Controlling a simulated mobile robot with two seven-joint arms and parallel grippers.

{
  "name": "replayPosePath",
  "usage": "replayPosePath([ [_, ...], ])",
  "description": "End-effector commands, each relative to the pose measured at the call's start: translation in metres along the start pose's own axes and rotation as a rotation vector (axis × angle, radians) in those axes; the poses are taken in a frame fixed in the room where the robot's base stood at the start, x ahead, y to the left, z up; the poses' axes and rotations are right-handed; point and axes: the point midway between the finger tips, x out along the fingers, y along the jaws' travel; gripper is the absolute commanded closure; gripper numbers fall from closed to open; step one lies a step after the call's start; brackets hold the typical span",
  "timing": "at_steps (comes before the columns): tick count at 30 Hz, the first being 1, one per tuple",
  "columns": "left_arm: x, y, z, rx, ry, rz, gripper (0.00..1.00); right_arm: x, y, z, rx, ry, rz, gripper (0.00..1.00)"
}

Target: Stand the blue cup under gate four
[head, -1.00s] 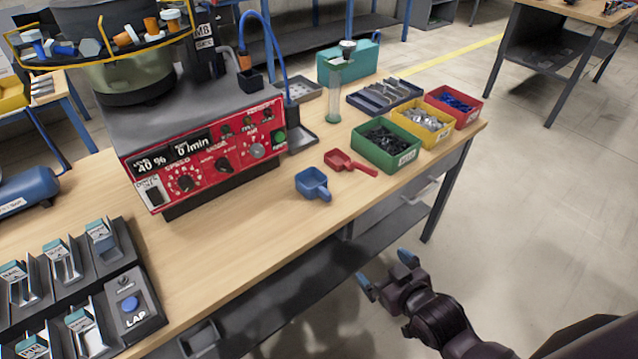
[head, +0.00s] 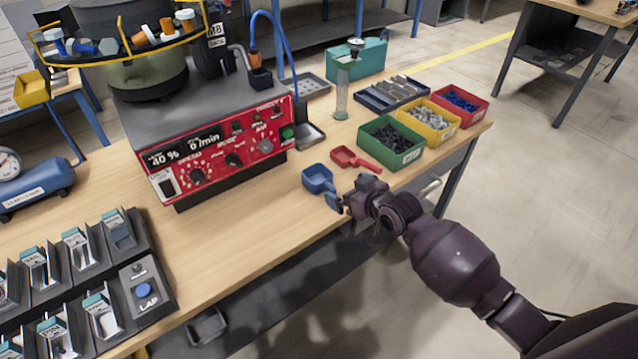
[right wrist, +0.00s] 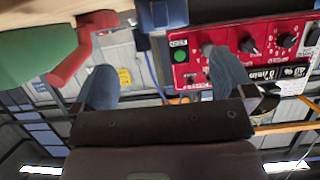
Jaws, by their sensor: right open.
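The blue cup (head: 317,177), a small scoop with a handle, stands on the wooden table in front of the red control panel. It also shows at the top of the right wrist view (right wrist: 162,12), cut off by the edge. My right gripper (head: 338,203) is open at the cup's near right side, by its handle, which is partly hidden. In the right wrist view the two blue fingertips (right wrist: 165,82) are apart with nothing between them. Several gates (head: 78,252) stand in a dark rack at lower left; I cannot tell which is gate four. My left gripper is out of view.
A red scoop (head: 352,158) lies right of the cup, close to my gripper. Green (head: 391,143), yellow (head: 431,121) and red (head: 460,105) bins stand beyond it. The feeder's control box (head: 217,152) stands behind the cup. The table between cup and rack is clear.

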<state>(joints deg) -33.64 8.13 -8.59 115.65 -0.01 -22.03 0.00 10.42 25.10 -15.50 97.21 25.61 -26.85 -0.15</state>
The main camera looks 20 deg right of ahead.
Motion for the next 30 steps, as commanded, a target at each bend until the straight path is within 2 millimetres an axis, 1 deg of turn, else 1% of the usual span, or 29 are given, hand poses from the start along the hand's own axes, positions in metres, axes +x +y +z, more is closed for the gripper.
replayPosePath([
  [1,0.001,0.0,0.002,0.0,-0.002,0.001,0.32,0.009,-0.001,0.002,0.001,-0.001,-0.001,0.0],
  [3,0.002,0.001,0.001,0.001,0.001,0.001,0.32,0.018,-0.001,0.002,0.001,-0.001,0.0,0.0],
  [6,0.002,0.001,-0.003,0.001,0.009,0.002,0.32,0.025,0.0,0.002,0.0,-0.001,0.0,0.0],
  [10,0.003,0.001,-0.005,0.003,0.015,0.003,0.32,0.031,-0.001,0.0,0.0,0.0,0.0,0.0],
  [14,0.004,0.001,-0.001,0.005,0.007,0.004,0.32,0.045,-0.004,0.0,0.002,0.0,-0.001,0.0],
  [18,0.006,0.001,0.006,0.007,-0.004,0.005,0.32,0.065,-0.006,0.0,0.0,-0.002,0.0,0.0],
  [21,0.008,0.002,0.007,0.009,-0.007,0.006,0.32,0.075,-0.005,0.0,0.0,-0.002,0.0,0.0],
  [24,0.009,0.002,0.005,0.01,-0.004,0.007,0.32,0.08,-0.005,-0.001,0.0,0.0,0.001,0.0],
  [30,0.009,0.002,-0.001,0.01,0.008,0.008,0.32,0.08,-0.005,-0.002,-0.001,0.001,0.001,0.0],
])
